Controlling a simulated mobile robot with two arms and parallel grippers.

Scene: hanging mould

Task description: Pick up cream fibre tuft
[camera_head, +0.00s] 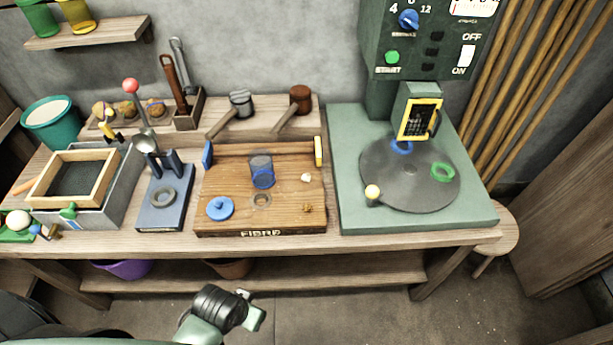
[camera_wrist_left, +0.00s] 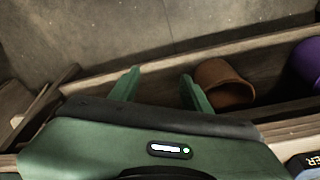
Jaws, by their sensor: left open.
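The cream fibre tuft (camera_head: 306,178) is a small pale clump on the right part of the wooden fibre board (camera_head: 225,190). A smaller brown tuft (camera_head: 307,208) lies in front of it on the same board. My left gripper (camera_head: 252,309) is low in the head view, in front of the bench and well apart from the tuft. In the left wrist view its two green fingers (camera_wrist_left: 160,88) are spread with nothing between them. The tuft does not show in the left wrist view. My right gripper is not in view.
A clear cup (camera_head: 262,172), a blue lid (camera_head: 220,208) and a ring (camera_head: 261,200) are on the board. A green machine with a dark round plate (camera_head: 410,180) stands right. A brown pot (camera_wrist_left: 225,82) sits on the lower shelf.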

